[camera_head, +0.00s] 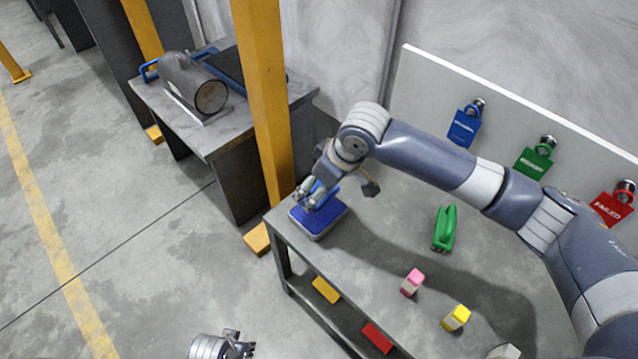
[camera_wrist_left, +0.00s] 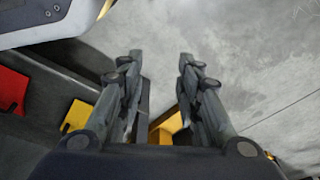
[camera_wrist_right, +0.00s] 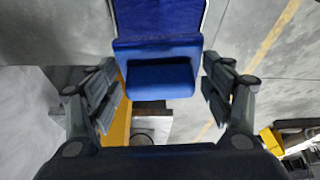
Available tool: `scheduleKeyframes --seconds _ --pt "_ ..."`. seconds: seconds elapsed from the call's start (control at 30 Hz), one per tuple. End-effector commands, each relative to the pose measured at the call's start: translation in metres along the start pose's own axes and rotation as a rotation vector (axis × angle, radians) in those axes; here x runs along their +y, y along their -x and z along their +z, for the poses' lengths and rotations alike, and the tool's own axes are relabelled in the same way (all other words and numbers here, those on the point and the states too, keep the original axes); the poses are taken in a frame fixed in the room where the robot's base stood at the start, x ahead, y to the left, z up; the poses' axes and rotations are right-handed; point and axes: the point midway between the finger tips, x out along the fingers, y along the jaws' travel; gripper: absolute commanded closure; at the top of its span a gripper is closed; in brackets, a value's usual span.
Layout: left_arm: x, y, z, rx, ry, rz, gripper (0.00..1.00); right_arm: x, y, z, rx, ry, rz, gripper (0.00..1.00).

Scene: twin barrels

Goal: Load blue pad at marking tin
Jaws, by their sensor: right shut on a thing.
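The marking tin (camera_head: 318,232) is a shallow grey tin with a blue pad surface, at the near left corner of the grey workbench. In the right wrist view its blue pad (camera_wrist_right: 158,18) fills the top middle. My right gripper (camera_head: 317,193) is over the tin, shut on a blue block (camera_wrist_right: 160,80). The block is at or just above the pad; whether they touch I cannot tell. My left gripper (camera_head: 238,347) is beside the bench at the bottom of the head view. It is open and empty in the left wrist view (camera_wrist_left: 160,95).
Blue, green and red tags hang on the back panel.

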Motion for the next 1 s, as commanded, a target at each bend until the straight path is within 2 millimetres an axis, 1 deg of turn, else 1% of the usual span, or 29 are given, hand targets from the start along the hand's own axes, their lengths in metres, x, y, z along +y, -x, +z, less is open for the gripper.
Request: scheduleKeyframes --seconds 0.6,0.73,1.0 --pt "0.003 -0.033 0.035 -0.027 -0.006 0.004 0.68 0.000 0.011 -0.005 0.001 0.000 0.000 0.45" --pt "0.003 -0.037 0.038 -0.029 -0.006 0.004 0.68 0.000 0.011 -0.005 0.001 0.000 0.000 0.45" --pt "0.003 -0.037 0.038 -0.028 -0.006 0.004 0.68 0.000 0.011 -0.005 0.001 0.000 0.000 0.45"
